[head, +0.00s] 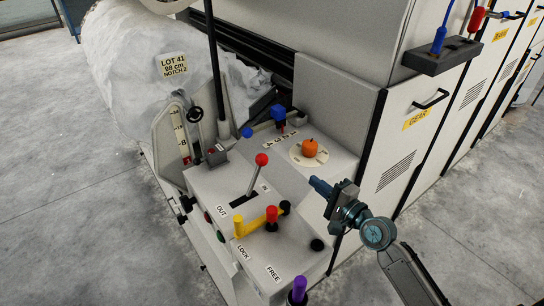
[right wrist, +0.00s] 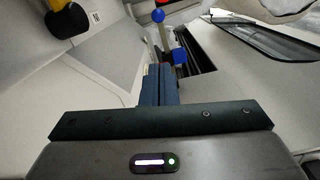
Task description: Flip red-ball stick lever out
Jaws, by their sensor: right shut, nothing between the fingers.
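The red-ball stick lever (head: 262,160) stands up from a dark slot in the pale console top in the head view. Its stick leans toward the upper right, away from the OUT label (head: 221,210); a small IN label (head: 265,188) is beside the slot. My right gripper (head: 315,183) is to the right of the lever, above the console, pointing left and clear of the ball. It is shut and empty; its closed blue fingers also show in the right wrist view (right wrist: 160,84). I cannot make out the red ball in the right wrist view. My left gripper is not in view.
Behind are a blue-ball lever (head: 247,132), a blue knob (head: 278,113) and an orange knob (head: 310,147) on a dial. A grey cabinet (head: 405,140) stands right.

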